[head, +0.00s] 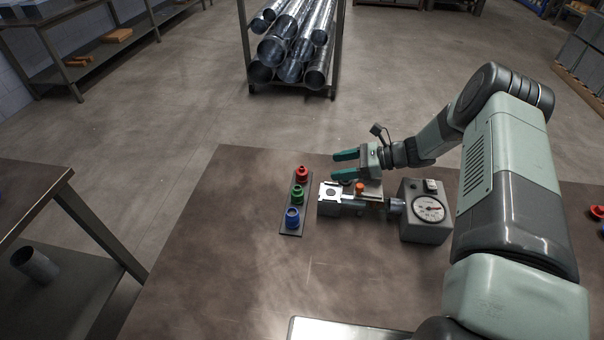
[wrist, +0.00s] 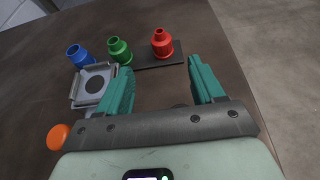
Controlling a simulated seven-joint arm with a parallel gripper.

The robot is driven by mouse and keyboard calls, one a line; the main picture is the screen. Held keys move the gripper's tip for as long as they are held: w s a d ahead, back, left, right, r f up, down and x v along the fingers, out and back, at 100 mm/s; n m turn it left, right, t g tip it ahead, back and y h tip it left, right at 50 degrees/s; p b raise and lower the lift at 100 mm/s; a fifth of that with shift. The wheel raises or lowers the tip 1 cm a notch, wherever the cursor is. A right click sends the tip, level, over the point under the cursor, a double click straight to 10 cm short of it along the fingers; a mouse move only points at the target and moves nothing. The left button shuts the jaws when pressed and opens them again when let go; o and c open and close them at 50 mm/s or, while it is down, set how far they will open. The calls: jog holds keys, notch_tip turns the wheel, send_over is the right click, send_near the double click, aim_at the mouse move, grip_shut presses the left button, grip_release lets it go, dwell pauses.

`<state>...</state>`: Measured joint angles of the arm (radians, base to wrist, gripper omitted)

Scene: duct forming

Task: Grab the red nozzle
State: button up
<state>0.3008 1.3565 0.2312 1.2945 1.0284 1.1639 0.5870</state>
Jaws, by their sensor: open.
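The red nozzle (head: 302,174) stands upright at the far end of a dark strip (head: 292,229) on the table, in line with a green nozzle (head: 297,194) and a blue nozzle (head: 292,217). My gripper (head: 334,164) is open and empty, to the right of the red nozzle in the head view, its fingers pointing left towards it. In the wrist view the red nozzle (wrist: 162,42) shows beyond the gap between my teal fingers (wrist: 160,75), apart from both. The green nozzle (wrist: 119,50) and blue nozzle (wrist: 78,55) stand left of it.
A grey fixture (head: 331,196) with an orange knob (head: 360,188) sits right of the strip, close to my gripper. A grey box with a dial gauge (head: 428,209) stands further right.

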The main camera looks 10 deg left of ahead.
aim_at(302, 173)
jog(key=x, duration=1)
jog(key=shift+w+a+f, duration=0.1)
jog(key=shift+a, duration=0.25)
